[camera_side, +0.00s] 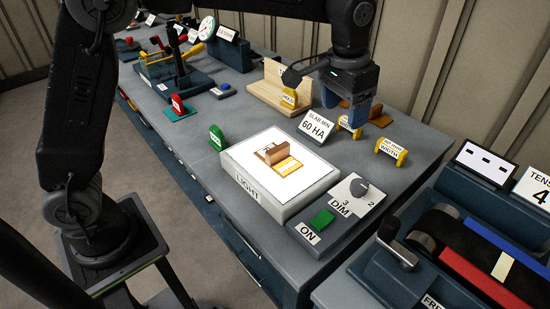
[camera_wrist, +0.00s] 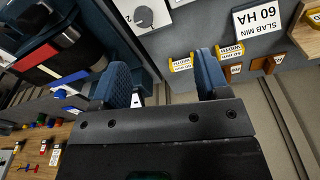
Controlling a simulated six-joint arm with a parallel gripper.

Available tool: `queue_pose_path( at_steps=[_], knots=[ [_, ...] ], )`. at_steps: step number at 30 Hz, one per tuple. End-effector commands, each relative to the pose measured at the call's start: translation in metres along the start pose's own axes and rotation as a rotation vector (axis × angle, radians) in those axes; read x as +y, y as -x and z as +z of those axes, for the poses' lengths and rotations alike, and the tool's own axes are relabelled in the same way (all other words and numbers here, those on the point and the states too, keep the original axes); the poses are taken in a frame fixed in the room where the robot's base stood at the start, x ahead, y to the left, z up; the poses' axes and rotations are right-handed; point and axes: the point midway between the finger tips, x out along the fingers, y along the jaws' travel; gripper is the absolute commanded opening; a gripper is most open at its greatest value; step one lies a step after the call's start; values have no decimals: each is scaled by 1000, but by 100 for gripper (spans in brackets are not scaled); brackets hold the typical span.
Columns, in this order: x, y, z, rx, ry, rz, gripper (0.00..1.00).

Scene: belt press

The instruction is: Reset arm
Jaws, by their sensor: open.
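My gripper (camera_side: 350,104) hangs above the back part of the grey bench in the side view, with blue fingers pointing down. In the wrist view its two blue fingers (camera_wrist: 163,80) stand apart with nothing between them. It is near the yellow width gauges (camera_side: 391,150) and the "SLAB MIN 60 HA" sign (camera_side: 317,127). I cannot tell its exact height above the bench. The rest of my arm arches over the bench from the left.
A white light box (camera_side: 255,198) carries a small brown and yellow piece (camera_side: 280,157). A control panel (camera_side: 335,215) with a green button and dial sits beside it. The belt press (camera_side: 450,250) stands at the right.

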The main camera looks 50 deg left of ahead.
Motion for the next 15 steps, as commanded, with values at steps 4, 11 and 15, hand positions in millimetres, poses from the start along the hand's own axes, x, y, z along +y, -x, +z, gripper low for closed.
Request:
queue_pose_path(
  at_steps=[4, 11, 15],
  knots=[
    [-29, 39, 48, 80, 42, -3, 69],
    [-59, 66, 130, 196, 102, -17, 69],
    [-70, 66, 183, 266, 136, -31, 69]
  ],
)
